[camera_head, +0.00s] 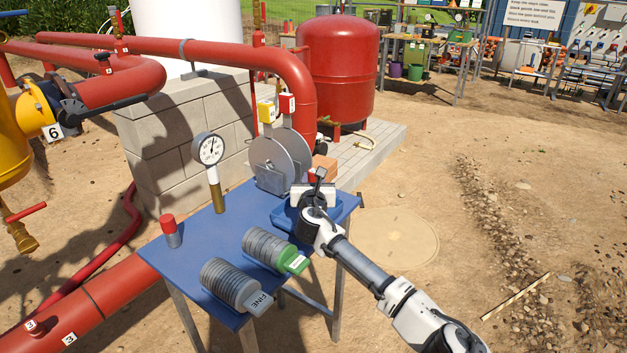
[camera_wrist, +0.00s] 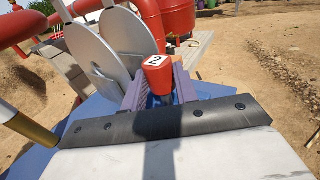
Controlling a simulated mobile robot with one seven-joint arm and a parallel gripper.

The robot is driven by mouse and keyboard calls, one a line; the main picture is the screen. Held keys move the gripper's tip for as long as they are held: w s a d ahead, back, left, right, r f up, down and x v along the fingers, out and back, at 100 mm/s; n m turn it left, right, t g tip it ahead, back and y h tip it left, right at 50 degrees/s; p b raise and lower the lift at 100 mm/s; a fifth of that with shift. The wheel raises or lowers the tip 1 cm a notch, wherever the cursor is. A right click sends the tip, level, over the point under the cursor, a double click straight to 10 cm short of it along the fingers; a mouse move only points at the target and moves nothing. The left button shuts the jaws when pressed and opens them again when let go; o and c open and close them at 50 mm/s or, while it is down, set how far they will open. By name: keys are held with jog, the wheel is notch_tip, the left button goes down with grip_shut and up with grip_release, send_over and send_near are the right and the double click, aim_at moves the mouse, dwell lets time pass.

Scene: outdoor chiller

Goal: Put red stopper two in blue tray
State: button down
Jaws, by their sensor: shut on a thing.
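Red stopper two (camera_wrist: 157,78), red with a white label marked "2", is between the fingers of my gripper (camera_wrist: 160,92) in the wrist view. My gripper (camera_head: 313,192) is shut on it, over the right end of the blue table in the head view. The blue tray (camera_head: 282,217) is under my gripper and partly hidden by it. I cannot tell whether the stopper touches the tray. Another red-topped stopper (camera_head: 169,230) with a grey lower part stands at the table's left end.
On the blue table (camera_head: 190,252) stand a dial gauge (camera_head: 209,150), two upright metal discs (camera_head: 275,162), and two ribbed grey stacks (camera_head: 228,284), one with a green tag (camera_head: 293,260). Open dirt lies to the right.

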jog(key=c, duration=1.1)
grip_release()
jog(key=shift+f, duration=0.1)
jog(key=shift+s+r, duration=0.1)
jog(key=shift+r, duration=0.1)
